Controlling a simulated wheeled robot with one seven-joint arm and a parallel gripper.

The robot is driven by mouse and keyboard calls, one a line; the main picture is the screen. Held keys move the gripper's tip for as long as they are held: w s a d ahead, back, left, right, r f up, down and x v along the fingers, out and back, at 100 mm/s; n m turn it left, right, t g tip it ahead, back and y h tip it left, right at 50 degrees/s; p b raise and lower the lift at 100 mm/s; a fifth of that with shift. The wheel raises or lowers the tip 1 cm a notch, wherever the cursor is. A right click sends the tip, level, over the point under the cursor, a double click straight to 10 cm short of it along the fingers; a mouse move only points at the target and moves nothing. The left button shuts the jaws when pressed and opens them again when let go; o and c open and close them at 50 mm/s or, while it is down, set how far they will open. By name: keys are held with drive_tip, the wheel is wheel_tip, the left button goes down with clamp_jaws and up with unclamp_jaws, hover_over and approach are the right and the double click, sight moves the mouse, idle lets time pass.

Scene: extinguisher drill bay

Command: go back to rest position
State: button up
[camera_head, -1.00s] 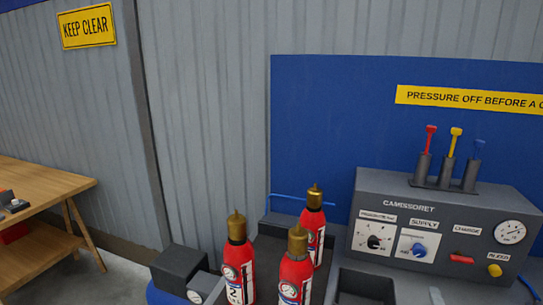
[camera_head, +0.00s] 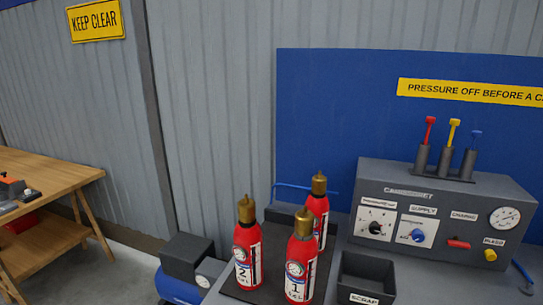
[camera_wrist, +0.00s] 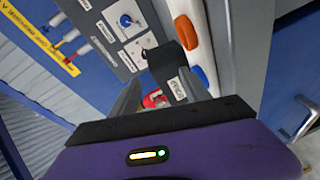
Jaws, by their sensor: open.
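My gripper (camera_wrist: 160,92) shows only in the wrist view, its two dark fingers apart above a purple palm with a small lit indicator. Nothing shows clamped between them. A small red shape appears beyond the fingers; I cannot tell what it is. In the head view, three red extinguishers with brass tops stand upright on a dark mat: one marked 2 (camera_head: 247,250), one marked 1 (camera_head: 300,265), and one behind (camera_head: 319,212). My gripper is out of the head view.
A grey control panel (camera_head: 440,200) with dials, knobs and coloured levers stands at the right. A dark scrap bin (camera_head: 365,297) sits before it. A compressor (camera_head: 180,290) is at the lower left. A wooden bench (camera_head: 45,172) stands far left, with floor between.

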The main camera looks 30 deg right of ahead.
drive_tip(key=s+a+r+m+y, duration=0.1)
drive_tip(key=s+a+m+y, duration=0.1)
drive_tip(key=s+a, duration=0.3)
drive_tip(key=s+a+r+m+y, duration=0.2)
drive_tip(key=s+a, duration=0.4)
drive_tip(key=a, duration=0.6)
drive_tip(key=s+a+r+m+t+y, duration=0.1)
drive_tip(key=s+a+r+m+y, duration=0.1)
drive_tip(key=s+a+y, duration=0.3)
drive_tip(key=a+m+y, duration=0.1)
drive_tip(key=a, duration=0.3)
drive_tip(key=shift+s+r+m, duration=0.25)
drive_tip(key=shift+m, duration=0.15)
